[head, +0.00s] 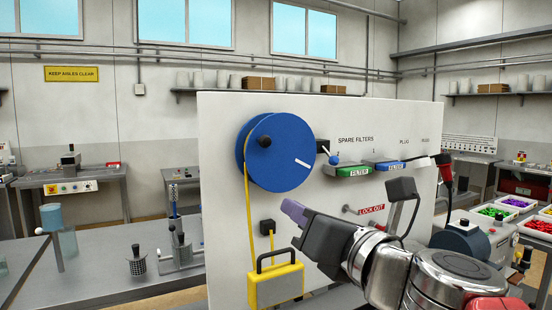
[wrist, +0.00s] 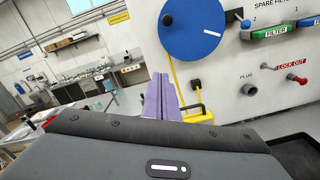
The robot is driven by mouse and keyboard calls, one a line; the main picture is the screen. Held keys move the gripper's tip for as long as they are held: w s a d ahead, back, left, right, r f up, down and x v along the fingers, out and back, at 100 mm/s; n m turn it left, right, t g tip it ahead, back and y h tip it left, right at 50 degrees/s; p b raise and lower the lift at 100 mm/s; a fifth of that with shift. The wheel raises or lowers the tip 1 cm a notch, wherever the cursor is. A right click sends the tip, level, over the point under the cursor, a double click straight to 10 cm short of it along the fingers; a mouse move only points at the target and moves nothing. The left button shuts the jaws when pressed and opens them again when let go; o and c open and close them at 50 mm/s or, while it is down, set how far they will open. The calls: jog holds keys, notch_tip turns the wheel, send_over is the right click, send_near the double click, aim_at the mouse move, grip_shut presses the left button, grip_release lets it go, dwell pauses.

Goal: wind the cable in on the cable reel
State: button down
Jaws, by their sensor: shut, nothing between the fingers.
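The blue cable reel (head: 283,151) is mounted on the upright white panel, with a dark knob (head: 264,141) left of its centre and a white mark at its right. In the wrist view the reel (wrist: 190,30) is at the top. A yellow cable (head: 250,215) runs down from the reel's left side to a yellow box (head: 274,286) with a black handle. My gripper (head: 294,211) is shut and empty, below the reel and apart from it. Its purple fingers also show in the wrist view (wrist: 161,98), overlapping the yellow box there.
A black socket (head: 267,227) is on the panel under the reel. Right of the reel are a blue-knobbed lever (head: 333,159), green (head: 352,170) and blue (head: 390,166) filters, and a red lock-out label (head: 371,209). A grey bench (head: 110,265) stands at left.

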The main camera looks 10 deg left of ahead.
jog(key=s+d+f+n+g+h, duration=0.2)
jog(key=s+d+f+n+g, duration=0.1)
jog(key=f+n, duration=0.65)
jog(key=s+d+f+n+g+h, duration=0.2)
jog(key=s+d+f+n, duration=0.1)
jog(key=f+n, duration=0.7)
jog(key=s+d+f+n+g+h, duration=0.2)
jog(key=s+d+f+n+h, duration=0.1)
jog(key=d+f+n, duration=0.3)
jog(key=s+d+f+n+g+h, duration=0.1)
jog(key=s+d+f+n+h, duration=0.3)
jog(key=d+f+n, duration=0.3)
jog(key=s+d+n, duration=0.1)
jog(key=d, duration=0.1)
jog(key=shift+s+d+g, duration=0.3)
jog(key=shift+d+g, duration=0.05)
jog(key=shift+g, duration=0.05)
jog(key=shift+a, duration=0.1)
